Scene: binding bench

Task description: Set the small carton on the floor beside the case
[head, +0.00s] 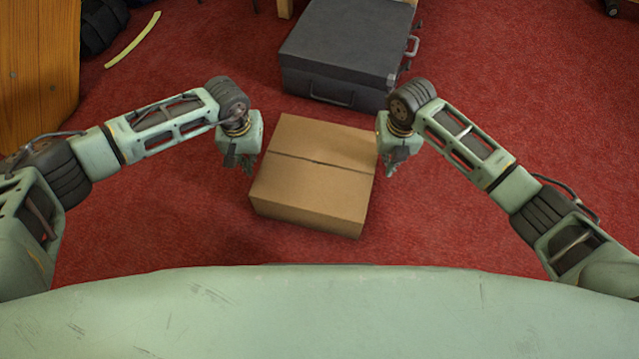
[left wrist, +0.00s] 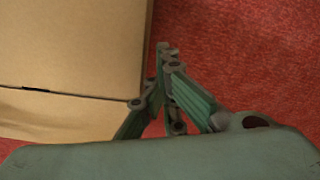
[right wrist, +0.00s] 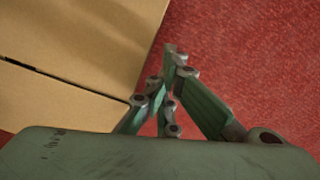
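The small carton (head: 312,185) is a closed brown cardboard box with a dark seam across its top. It lies in the middle of the head view, slightly turned, between my two grippers. The case (head: 345,50), dark grey with handles, lies on the red floor just beyond it. My left gripper (head: 240,163) is close to the carton's left side, fingers together. My right gripper (head: 392,163) is close to its right side, fingers also together. The carton shows in the left wrist view (left wrist: 70,45) and right wrist view (right wrist: 80,50). Contact and the carton's underside are hidden.
Red carpet (head: 500,80) is open to the right of the case and, on the left, between the case and a wooden panel (head: 38,70). A yellow curved strip (head: 133,42) and a dark bag (head: 100,25) lie at the upper left. A wooden leg (head: 285,8) stands behind the case.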

